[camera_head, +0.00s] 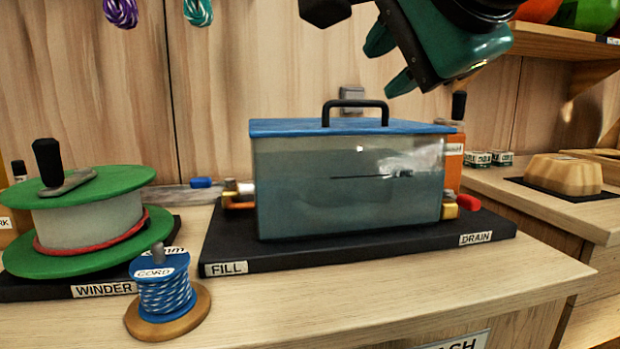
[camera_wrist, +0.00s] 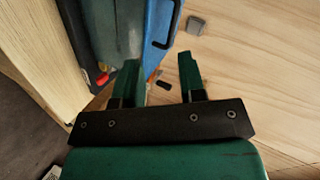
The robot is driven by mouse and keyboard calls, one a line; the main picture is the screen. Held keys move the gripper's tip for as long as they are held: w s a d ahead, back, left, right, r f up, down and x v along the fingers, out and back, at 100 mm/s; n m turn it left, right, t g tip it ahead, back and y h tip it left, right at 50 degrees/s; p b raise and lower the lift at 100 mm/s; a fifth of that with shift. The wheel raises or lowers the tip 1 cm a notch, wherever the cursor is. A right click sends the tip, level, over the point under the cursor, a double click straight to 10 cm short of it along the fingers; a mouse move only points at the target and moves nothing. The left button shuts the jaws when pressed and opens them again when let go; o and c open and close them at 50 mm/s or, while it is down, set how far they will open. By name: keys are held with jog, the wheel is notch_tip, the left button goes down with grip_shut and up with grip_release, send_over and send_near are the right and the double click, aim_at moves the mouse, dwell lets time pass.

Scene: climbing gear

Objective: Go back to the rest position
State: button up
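My gripper (camera_head: 391,62) is green and hangs in the air above the right part of the water tank, at the top of the head view. Its two fingers are spread apart with nothing between them. In the wrist view the gripper (camera_wrist: 161,82) also shows open and empty. The tank (camera_head: 345,185) is a clear box with a blue lid (camera_head: 280,127) and a black handle (camera_head: 356,104). The lid sits on the tank. The tank stands on a black base (camera_head: 340,252) labelled FILL and DRAIN.
A green winder (camera_head: 90,215) with a black knob stands at the left. A blue cord spool (camera_head: 165,290) stands before it. A red valve handle (camera_head: 468,202) sticks out at the tank's right. A shelf (camera_head: 560,42) is at the upper right.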

jog(key=s+d+f+n+g+p, duration=0.2)
jog(key=s+n+g+p, duration=0.4)
jog(key=n+p, duration=0.3)
jog(key=s+d+f+n+g+y+p, duration=0.1)
jog(key=s+d+f+n+g+p, duration=0.2)
jog(key=s+n+g+p, duration=0.3)
jog(key=n+p, duration=0.3)
jog(key=p, duration=0.3)
jog(key=shift+s+d+n+g, duration=0.3)
jog(key=shift+s+d+n, duration=0.1)
